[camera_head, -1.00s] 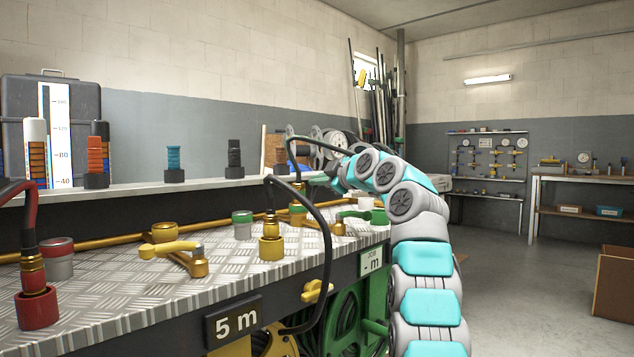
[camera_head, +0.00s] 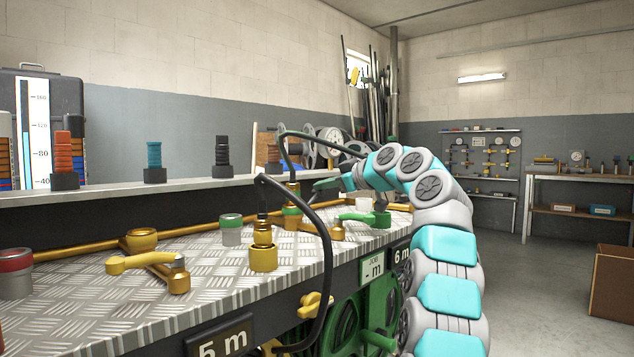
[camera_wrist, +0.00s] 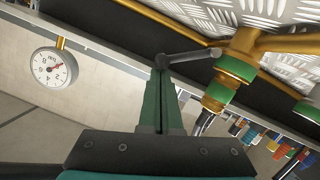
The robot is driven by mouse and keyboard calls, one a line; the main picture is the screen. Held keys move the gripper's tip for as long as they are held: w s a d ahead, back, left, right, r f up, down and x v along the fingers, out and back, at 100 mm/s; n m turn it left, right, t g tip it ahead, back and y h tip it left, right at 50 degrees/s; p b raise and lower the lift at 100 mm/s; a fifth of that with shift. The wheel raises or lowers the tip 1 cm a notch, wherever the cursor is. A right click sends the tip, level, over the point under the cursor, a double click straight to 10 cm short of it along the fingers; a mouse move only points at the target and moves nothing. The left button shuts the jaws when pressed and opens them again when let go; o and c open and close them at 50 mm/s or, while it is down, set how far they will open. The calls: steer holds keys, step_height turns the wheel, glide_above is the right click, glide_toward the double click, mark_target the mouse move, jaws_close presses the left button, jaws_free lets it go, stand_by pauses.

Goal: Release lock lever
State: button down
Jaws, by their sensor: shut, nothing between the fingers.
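My gripper (camera_head: 322,187) is shut and empty, with dark green fingers, above the bench near its far end. In the wrist view its fingers (camera_wrist: 160,70) are together, and their tips are close to a dark grey lever-like bar (camera_wrist: 190,56); I cannot tell if they touch. Beside it is a brass coupling with a green band (camera_wrist: 218,92). In the head view a green-banded brass coupling (camera_head: 292,212) stands below my gripper. A green lever (camera_head: 362,217) and a yellow lever (camera_head: 150,262) sit on the bench top. Which one is the lock lever is unclear.
A black hose on a yellow fitting (camera_head: 263,250) arcs over the bench's front edge. A yellow knob (camera_head: 313,305) and green reel (camera_head: 380,310) are below. A round gauge (camera_wrist: 54,67) shows in the wrist view. The floor at right is clear beside a brown box (camera_head: 612,285).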

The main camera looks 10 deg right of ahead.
steer(key=shift+w+d+f+m+g+p, duration=0.15)
steer(key=shift+w+d+m+g+p, duration=0.2)
steer(key=shift+m+p, duration=0.45)
steer(key=shift+w+d+f+m+y+p, duration=0.15)
steer(key=shift+d+f+m+y+p, duration=0.3)
steer(key=shift+f+m+y+p, duration=0.35)
steer(key=shift+w+d+f+m+g+p, duration=0.1)
steer(key=shift+d+f+m+g+p, duration=0.1)
steer(key=shift+f+m+p, duration=0.25)
steer(key=shift+w+d+f+m+g+p, duration=0.15)
steer(key=shift+f+m+p, duration=0.1)
steer(key=shift+m+p, duration=0.25)
steer(key=shift+f, duration=0.1)
steer(key=shift+s, duration=0.15)
